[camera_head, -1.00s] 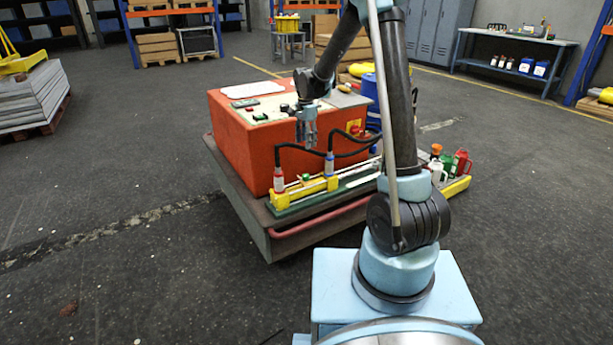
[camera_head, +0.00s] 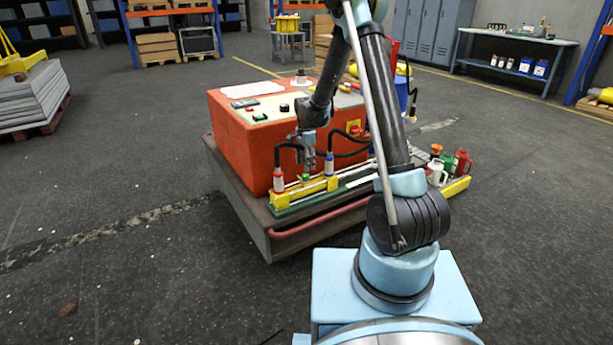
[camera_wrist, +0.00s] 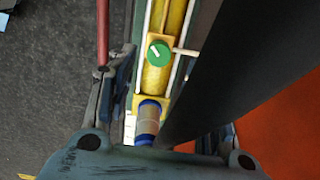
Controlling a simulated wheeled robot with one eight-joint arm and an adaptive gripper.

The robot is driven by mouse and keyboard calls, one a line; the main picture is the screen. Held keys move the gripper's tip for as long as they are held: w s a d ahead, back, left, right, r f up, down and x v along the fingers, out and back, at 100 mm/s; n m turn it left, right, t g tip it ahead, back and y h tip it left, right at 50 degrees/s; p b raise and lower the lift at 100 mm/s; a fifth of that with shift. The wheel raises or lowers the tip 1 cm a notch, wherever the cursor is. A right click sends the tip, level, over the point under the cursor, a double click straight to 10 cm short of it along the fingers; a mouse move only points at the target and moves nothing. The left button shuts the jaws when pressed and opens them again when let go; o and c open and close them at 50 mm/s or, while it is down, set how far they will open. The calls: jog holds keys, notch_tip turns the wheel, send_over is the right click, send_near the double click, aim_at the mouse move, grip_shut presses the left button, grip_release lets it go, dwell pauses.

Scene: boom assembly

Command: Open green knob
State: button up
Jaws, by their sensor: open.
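The green knob (camera_wrist: 158,54) is round with a white mark and sits on a yellow block in the wrist view. In the head view the green knob (camera_head: 305,177) is small, between two hose fittings on the yellow and green assembly (camera_head: 287,198). My gripper (camera_head: 307,167) is open, pointing down just above the knob, with no contact that I can make out. In the wrist view its fingers stand left and right, the right one mostly hidden behind a black hose.
A blue-banded hose fitting (camera_head: 329,164) stands close right of my gripper, and a red-banded fitting (camera_head: 278,180) stands left. The orange box (camera_head: 240,140) is behind. Several bottles (camera_head: 449,165) stand at the right end of the cart.

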aim_at(306, 175)
jog(key=shift+f, duration=3.1)
jog(key=c, duration=1.1)
